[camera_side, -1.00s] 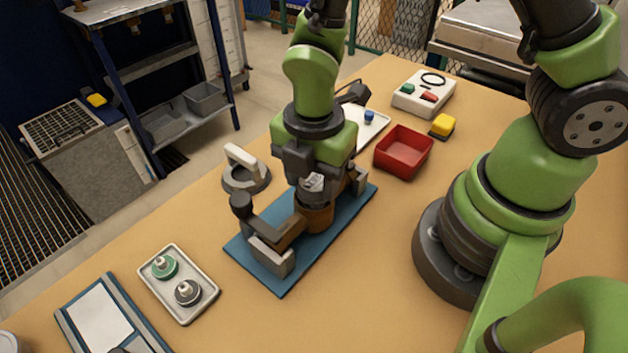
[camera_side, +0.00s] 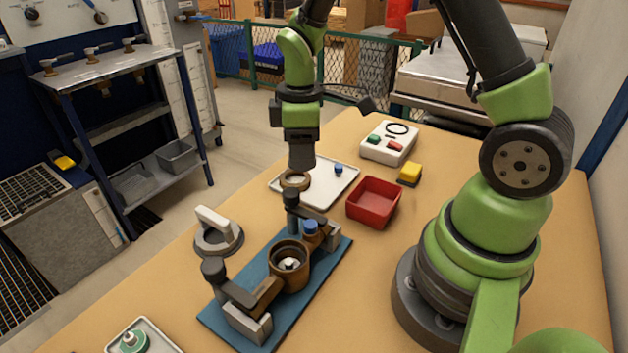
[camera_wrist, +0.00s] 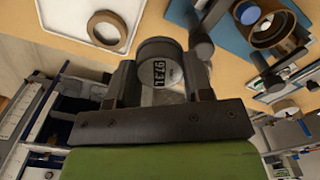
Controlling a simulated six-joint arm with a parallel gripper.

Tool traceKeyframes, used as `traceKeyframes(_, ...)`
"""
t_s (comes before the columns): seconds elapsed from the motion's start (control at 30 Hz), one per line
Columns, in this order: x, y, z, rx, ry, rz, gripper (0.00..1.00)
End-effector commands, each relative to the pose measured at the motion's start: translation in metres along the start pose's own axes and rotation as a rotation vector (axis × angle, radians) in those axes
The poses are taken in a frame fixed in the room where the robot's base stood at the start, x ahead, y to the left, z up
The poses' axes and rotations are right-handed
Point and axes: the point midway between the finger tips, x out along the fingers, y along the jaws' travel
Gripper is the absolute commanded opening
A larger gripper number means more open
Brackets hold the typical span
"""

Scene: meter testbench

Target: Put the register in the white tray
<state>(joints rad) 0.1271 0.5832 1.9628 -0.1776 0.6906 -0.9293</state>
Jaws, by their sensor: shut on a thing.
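The register, a round grey piece with a digit window (camera_wrist: 160,72), is held between the two fingers of my gripper (camera_wrist: 160,88) in the wrist view. My gripper (camera_side: 301,155) hangs over the near left part of the white tray (camera_side: 335,196) in the side view, where the register cannot be made out. A brown ring (camera_side: 295,180) lies in the tray; it also shows in the wrist view (camera_wrist: 107,28) with the tray's rim (camera_wrist: 52,30). The bronze meter body (camera_side: 289,262) stands open on the blue mat (camera_side: 240,270).
A red bin (camera_side: 373,203) stands right of the tray, with a yellow block (camera_side: 410,174) and a white button box (camera_side: 388,143) behind. A small blue piece (camera_side: 338,169) sits in the tray.

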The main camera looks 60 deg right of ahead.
Motion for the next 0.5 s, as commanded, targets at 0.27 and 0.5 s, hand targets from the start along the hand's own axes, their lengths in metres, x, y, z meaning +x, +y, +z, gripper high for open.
traceKeyframes(0.27, 0.020, 0.050, 0.034, 0.404, -0.001, -0.001, 0.23)
traceKeyframes(0.5, 0.062, 0.052, 0.037, 0.432, -0.004, -0.003, 0.23)
